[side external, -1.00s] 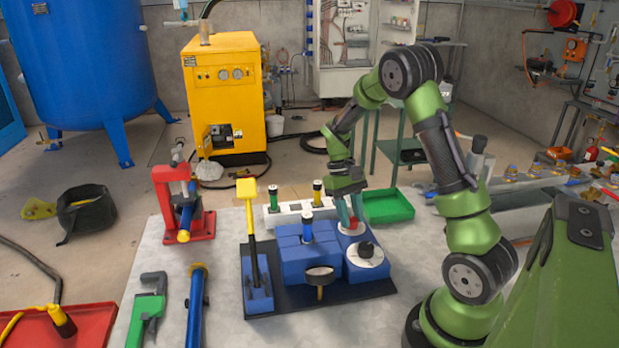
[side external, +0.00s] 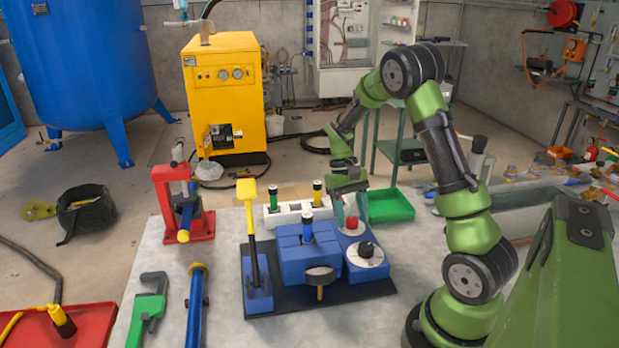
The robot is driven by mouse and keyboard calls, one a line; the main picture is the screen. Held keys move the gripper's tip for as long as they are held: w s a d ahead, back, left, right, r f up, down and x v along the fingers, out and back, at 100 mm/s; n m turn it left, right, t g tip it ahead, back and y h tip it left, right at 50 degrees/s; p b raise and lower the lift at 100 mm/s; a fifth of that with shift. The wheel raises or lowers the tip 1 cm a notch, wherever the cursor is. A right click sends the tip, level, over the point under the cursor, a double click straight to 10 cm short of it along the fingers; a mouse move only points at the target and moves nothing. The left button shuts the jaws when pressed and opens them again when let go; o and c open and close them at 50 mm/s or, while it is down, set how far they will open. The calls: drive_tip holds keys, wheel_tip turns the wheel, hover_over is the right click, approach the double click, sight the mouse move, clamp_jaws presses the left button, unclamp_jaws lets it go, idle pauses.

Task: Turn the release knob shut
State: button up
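A blue pump block (side external: 310,258) stands on a black base plate (side external: 278,303). At its right is a red knob (side external: 352,223) on a white round dial. A black knob (side external: 366,249) sits on a second white dial in front of it. No label shows which of these is the release knob. My gripper (side external: 350,212) points down just above and behind the red knob. Its two fingers are spread apart with nothing held between them. The red knob is visible below the fingertips. Whether a finger still touches it is too small to tell.
A yellow-topped lever (side external: 247,205) stands upright at the block's left. A round gauge (side external: 320,274) is at its front. A white holder (side external: 292,213) with green-black and yellow-black pieces is behind. A green tray (side external: 390,206) lies to the right. A red vise-like stand (side external: 183,205) is left.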

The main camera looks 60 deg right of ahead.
drive_tip(key=v, duration=1.7)
drive_tip(key=shift+d+f, duration=0.1)
drive_tip(key=shift+f, duration=0.05)
drive_tip(key=s+a+r+n+t, duration=0.1)
drive_tip(key=s+a+t, duration=0.4)
drive_tip(key=a, duration=0.7)
drive_tip(key=s+a+r+n+t, duration=0.2)
drive_tip(key=s+a+t, duration=0.4)
drive_tip(key=a, duration=0.6)
drive_tip(key=shift+s+a, duration=0.2)
drive_tip(key=shift+s, duration=0.2)
